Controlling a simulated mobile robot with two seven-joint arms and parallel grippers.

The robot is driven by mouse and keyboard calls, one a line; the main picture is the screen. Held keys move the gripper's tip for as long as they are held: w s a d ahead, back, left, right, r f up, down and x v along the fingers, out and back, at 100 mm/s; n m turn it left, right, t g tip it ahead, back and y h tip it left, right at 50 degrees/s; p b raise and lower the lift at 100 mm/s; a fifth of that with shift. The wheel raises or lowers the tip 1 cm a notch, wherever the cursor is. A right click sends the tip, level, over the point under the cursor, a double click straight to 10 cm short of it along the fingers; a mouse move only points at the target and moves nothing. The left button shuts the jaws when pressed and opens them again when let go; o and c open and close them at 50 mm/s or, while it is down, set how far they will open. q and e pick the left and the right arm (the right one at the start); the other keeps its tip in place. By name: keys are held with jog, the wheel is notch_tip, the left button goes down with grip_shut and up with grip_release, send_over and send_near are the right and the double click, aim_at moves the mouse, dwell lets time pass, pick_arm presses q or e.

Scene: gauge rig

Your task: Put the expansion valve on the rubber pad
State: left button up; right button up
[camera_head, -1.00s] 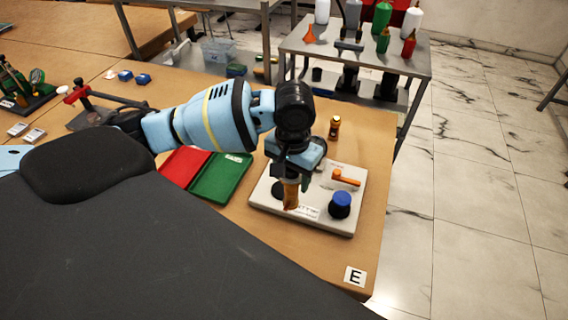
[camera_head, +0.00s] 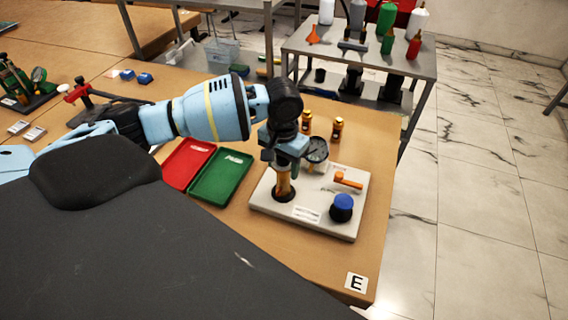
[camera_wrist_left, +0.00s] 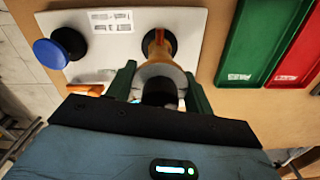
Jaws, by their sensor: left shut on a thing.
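My left gripper (camera_head: 287,166) points down over the white base plate and is shut on a brass-brown piece, which I take for the expansion valve (camera_head: 283,183). In the left wrist view the valve (camera_wrist_left: 158,52) has a pale round flange and a black end between the two green fingers (camera_wrist_left: 160,88). The valve is roughly upright. Its lower end is over the round black pad (camera_head: 276,194), which I take for the rubber pad; the pad also shows in the left wrist view (camera_wrist_left: 171,36). I cannot tell whether they touch. My right gripper is not in view.
The white base plate (camera_head: 328,222) also carries a gauge (camera_head: 317,149), an orange lever (camera_head: 347,180) and a blue knob (camera_head: 342,203). Two small amber pieces (camera_head: 337,127) stand behind it. A green tray (camera_head: 221,176) and a red tray (camera_head: 187,160) lie to the left.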

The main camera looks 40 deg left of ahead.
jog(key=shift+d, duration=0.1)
pick_arm(q)
jog(key=o, duration=1.1)
jog(key=shift+f, duration=0.15)
jog(key=shift+o, duration=0.2)
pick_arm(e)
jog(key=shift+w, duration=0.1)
pick_arm(q)
notch_tip(320, 180, up, 11)
jog(key=shift+r+p, duration=0.15)
jog(key=shift+p, duration=0.5)
jog(key=shift+r, duration=0.45)
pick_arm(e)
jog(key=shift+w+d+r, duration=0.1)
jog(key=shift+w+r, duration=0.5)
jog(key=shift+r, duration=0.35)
